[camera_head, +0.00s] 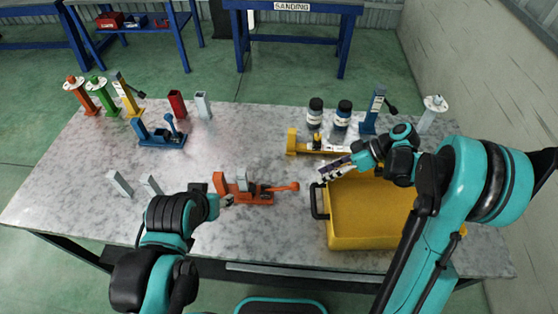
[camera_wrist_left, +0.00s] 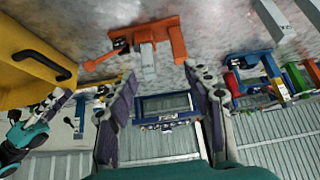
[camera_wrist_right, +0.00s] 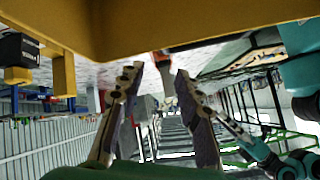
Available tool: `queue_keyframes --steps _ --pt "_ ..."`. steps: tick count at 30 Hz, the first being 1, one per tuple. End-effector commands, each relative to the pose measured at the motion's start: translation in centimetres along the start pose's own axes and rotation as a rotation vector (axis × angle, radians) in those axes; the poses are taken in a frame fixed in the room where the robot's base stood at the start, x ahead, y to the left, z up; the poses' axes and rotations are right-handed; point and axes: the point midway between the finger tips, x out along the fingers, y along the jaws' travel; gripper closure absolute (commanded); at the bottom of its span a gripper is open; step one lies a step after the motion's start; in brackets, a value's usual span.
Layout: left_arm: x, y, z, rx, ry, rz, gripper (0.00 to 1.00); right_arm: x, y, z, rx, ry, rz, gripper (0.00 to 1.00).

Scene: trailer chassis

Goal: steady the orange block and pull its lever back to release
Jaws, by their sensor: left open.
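The orange block (camera_head: 262,199) lies on the marbled table near its front edge, with an upright plate at its left end and a grey piece (camera_head: 241,181) in it. Its orange lever (camera_head: 285,187) points right, toward the yellow bin. My left gripper (camera_head: 228,200) is just left of the block. In the left wrist view my left gripper (camera_wrist_left: 160,78) is open and empty, with the orange block (camera_wrist_left: 173,46) beyond its fingertips. My right gripper (camera_head: 328,175) hovers by the bin's left rim. In the right wrist view (camera_wrist_right: 156,72) its fingers are apart, with an orange part beyond them.
A yellow bin (camera_head: 370,236) with a black handle stands right of the block. Behind it are a yellow fixture (camera_head: 292,142) and two dark jars (camera_head: 340,118). A blue fixture (camera_head: 158,136) stands at back left. Grey pieces (camera_head: 119,183) stand at left.

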Motion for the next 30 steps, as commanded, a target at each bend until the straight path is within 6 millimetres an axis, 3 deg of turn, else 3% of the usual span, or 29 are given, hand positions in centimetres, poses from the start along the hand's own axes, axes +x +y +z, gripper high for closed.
queue_keyframes --steps 8,14,23,30 --pt "0.3 -0.2 -0.8 0.089 -0.036 -0.002 0.48 0.0 0.0 0.0 0.001 0.000 0.000 0.66" --pt "2.0 -0.8 -3.1 0.365 -0.145 0.017 0.48 0.0 0.0 0.0 0.001 0.000 0.000 0.66" --pt "6.8 -2.0 -5.9 0.844 -0.323 0.130 0.48 0.0 0.0 0.0 0.001 0.000 0.000 0.66" --pt "12.0 -3.2 -6.8 1.206 -0.430 0.291 0.48 0.0 0.0 0.0 0.001 0.000 0.000 0.66"
